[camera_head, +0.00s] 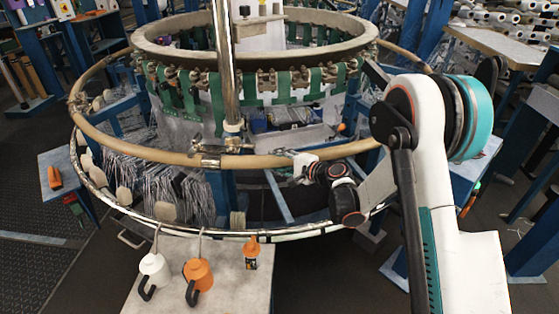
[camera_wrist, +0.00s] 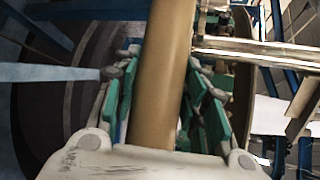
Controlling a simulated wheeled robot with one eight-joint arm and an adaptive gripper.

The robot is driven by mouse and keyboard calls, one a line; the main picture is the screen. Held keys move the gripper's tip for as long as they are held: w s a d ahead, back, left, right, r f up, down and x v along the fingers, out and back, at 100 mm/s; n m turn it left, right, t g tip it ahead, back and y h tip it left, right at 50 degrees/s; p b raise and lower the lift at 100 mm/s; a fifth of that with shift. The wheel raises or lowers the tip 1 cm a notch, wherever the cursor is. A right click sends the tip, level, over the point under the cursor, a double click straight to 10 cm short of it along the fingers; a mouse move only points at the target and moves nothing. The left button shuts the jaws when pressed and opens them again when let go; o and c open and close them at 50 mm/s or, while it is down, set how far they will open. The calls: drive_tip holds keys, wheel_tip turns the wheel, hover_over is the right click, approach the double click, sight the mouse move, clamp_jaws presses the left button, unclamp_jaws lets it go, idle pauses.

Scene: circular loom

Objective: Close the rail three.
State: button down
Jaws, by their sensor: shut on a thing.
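The loom's tan ring rail (camera_head: 240,160) runs around the front of the machine in the head view. My gripper (camera_head: 297,167) is at its front right stretch, right of the upright chrome post. In the wrist view, the tan rail (camera_wrist: 162,75) passes between the two green fingers of my gripper (camera_wrist: 163,60), which are shut on it. The exact finger contact is hard to see. A metal clamp joint (camera_head: 212,160) sits on the rail left of my gripper. No number marking rail three is legible.
The chrome post (camera_head: 226,70) stands left of my gripper. A lower metal ring (camera_head: 190,230) curves beneath the rail. Dark floor is open at left.

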drive_tip(key=shift+s+f, duration=0.25)
drive_tip(key=shift+f, duration=0.25)
drive_tip(key=c, duration=1.2)
unclamp_jaws()
drive_tip(key=shift+o, duration=1.1)
drive_tip(key=shift+w+f, duration=0.15)
drive_tip(key=shift+r, duration=0.2)
drive_tip(key=shift+d, duration=0.2)
drive_tip(key=v, duration=1.1)
drive_tip(key=shift+d, duration=0.25)
drive_tip(key=shift+r, duration=0.15)
